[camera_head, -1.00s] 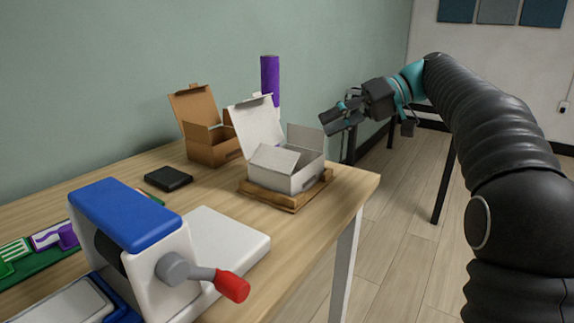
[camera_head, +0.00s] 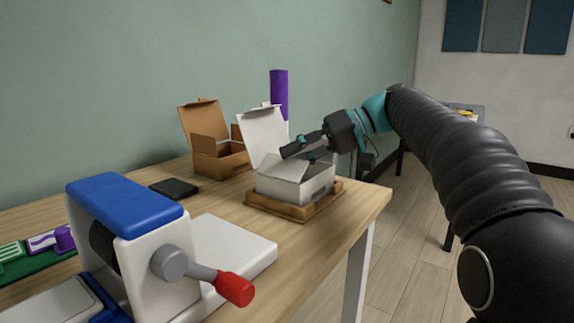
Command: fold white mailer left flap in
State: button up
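The white mailer (camera_head: 305,190) stands on a wooden board near the table's right end. Its lid (camera_head: 264,135) is raised and leans back to the left. A white flap (camera_head: 280,168) shows at the mailer's near left side, sloping at the top edge; its exact angle is hard to tell. My gripper (camera_head: 302,154) is over the mailer's opening, in front of the lid's right part, with its two dark fingers apart and nothing seen between them. The far right flap is not visible; my gripper covers that area. Contact with the mailer cannot be told.
A brown open box (camera_head: 220,157) and a purple cylinder (camera_head: 279,95) stand behind. A black flat item (camera_head: 174,188) lies to the left. A blue-and-white device with a red-tipped crank (camera_head: 235,290) fills the near table. The wooden board (camera_head: 270,207) lies close to the table edge.

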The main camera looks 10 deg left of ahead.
jog(key=shift+x, duration=1.05)
grip_shut()
jog(key=shift+w+d+f+m+g+y+p, duration=0.1)
jog(key=shift+w+m+g+y+p, duration=0.1)
jog(key=shift+m+g+y+p, duration=0.3)
jog(key=shift+f, duration=0.2)
grip_release()
